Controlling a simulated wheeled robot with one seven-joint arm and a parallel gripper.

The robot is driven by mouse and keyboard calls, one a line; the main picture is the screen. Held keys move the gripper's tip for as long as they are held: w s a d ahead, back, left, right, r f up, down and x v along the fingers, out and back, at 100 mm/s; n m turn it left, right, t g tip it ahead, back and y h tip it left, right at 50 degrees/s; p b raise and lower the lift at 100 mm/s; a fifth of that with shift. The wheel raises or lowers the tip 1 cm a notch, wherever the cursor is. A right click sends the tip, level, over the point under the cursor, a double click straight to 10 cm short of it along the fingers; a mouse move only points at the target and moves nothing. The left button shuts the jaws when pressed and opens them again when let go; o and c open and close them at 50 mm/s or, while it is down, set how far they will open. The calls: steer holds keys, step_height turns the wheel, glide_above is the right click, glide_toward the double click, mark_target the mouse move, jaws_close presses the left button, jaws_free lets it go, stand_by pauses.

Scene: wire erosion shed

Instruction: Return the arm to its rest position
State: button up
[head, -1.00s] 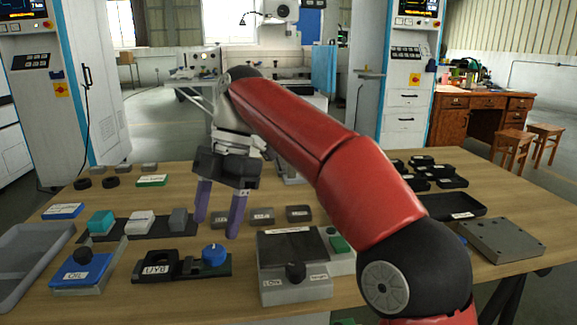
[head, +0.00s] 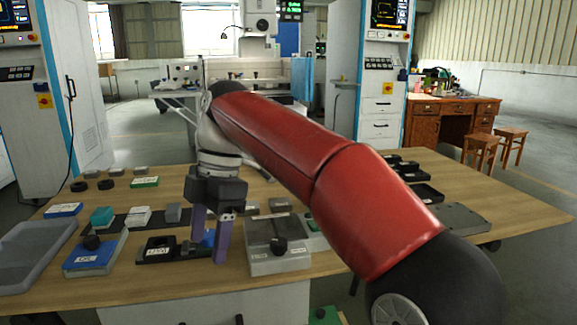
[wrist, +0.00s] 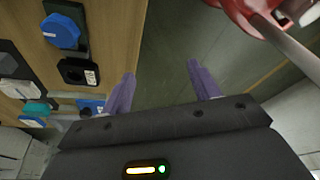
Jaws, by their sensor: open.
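My gripper (head: 209,240) hangs from my red arm with its purple fingers pointing down, in front of the fixtures on the table. In the head view it covers part of a black holder with a blue knob. In the wrist view the fingers of my gripper (wrist: 163,85) are spread apart with nothing between them. The table (head: 530,205) is wooden and carries rows of small parts.
A grey tray (head: 30,262) lies at the table's left end. Black parts (head: 403,168) lie at the right. A wooden desk (head: 448,122) stands behind.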

steer(key=s+d+f+m+t, duration=0.2)
steer(key=s+d+f+m, duration=0.2)
steer(key=d+m, duration=0.4)
steer(key=s+d+f+m+t+h, duration=0.1)
steer(key=s+d+f+m+t, duration=0.2)
steer(key=d+m, duration=0.6)
steer(key=s+d+f+m+t+h, duration=0.1)
steer(key=s+d+f+m+t, duration=0.2)
steer(key=s+d+f+m, duration=0.3)
steer(key=d+f+m, duration=0.3)
steer(key=d, duration=0.2)
steer(key=shift+s, duration=0.4)
